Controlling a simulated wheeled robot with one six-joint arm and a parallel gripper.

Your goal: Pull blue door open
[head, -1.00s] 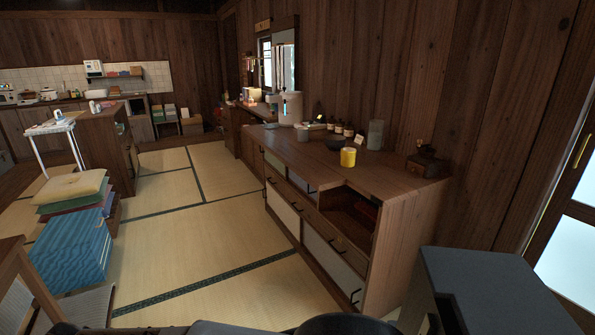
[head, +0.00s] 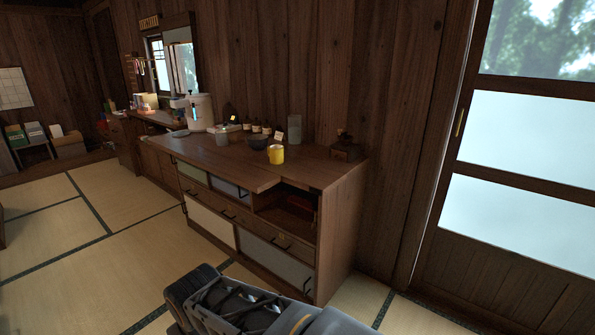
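The wooden cabinet (head: 335,215) stands against the wall in the middle of the head view. A small blue-grey door (head: 230,188) is in its upper row, between a greenish panel (head: 193,173) and an open compartment (head: 287,213). It looks shut, with a dark handle near its right edge. My gripper (head: 205,295) shows as a dark shape at the bottom, in front of the cabinet and apart from the blue door. Its fingers cannot be made out clearly.
A pale panel (head: 210,223) and a grey panel (head: 262,258) fill the cabinet's lower row. A yellow cup (head: 276,154) and several bottles stand on top. A glazed sliding door (head: 520,140) is at right. Tatami floor (head: 100,270) is free at left.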

